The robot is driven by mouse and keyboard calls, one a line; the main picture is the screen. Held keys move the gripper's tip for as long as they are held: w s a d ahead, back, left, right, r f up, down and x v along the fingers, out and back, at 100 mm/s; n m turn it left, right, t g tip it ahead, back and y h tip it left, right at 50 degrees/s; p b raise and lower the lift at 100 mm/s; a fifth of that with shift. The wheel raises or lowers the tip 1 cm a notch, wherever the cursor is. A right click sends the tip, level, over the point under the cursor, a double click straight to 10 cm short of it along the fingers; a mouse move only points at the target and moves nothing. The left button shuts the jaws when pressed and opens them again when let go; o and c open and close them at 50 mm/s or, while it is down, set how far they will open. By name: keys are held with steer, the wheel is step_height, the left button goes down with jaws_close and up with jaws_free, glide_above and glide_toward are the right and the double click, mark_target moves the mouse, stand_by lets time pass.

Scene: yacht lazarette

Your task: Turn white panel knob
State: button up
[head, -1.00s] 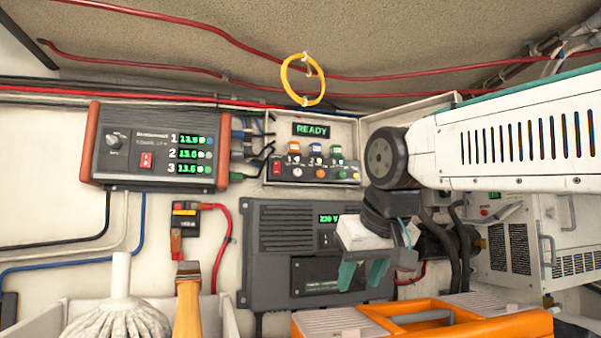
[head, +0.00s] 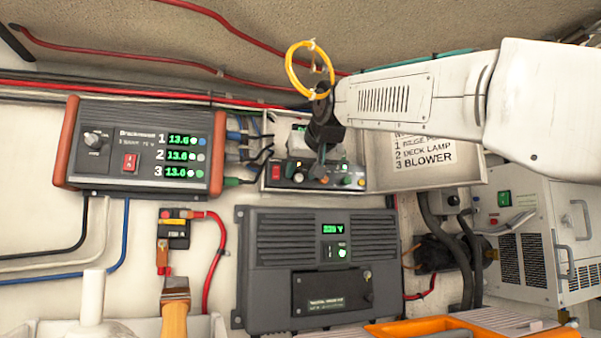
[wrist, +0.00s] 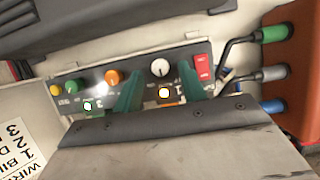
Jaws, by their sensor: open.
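The white panel knob (wrist: 160,68) sits on a small grey control panel (wrist: 145,62), between an orange knob (wrist: 113,77) and a red switch (wrist: 203,66). In the head view the white knob (head: 298,178) is small, just left of my gripper (head: 322,172). My gripper (wrist: 158,74) is open and empty. In the wrist view its two teal fingers lie on either side of the white knob. I cannot tell whether they touch it or how far they are from the panel face.
A charger box (head: 143,147) with green readouts hangs left of the panel. A grey inverter (head: 320,265) is below. A labelled sign (head: 422,150) is to the right, a yellow ring (head: 310,68) above. Cables (wrist: 235,48) run close beside the panel.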

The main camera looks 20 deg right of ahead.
steer(key=shift+w+f, duration=0.15)
steer(key=shift+w, duration=0.2)
jaws_close()
steer(key=m+y, duration=0.2)
steer(key=shift+d+m, duration=0.25)
steer(key=shift+m, duration=0.15)
steer(key=m+y, duration=0.2)
steer(key=m, duration=0.1)
steer(key=shift+d+f+t, duration=0.15)
steer(key=shift+f+t, duration=0.05)
steer(key=shift+t, duration=0.1)
steer(key=shift+m, duration=0.3)
stand_by(0.3)
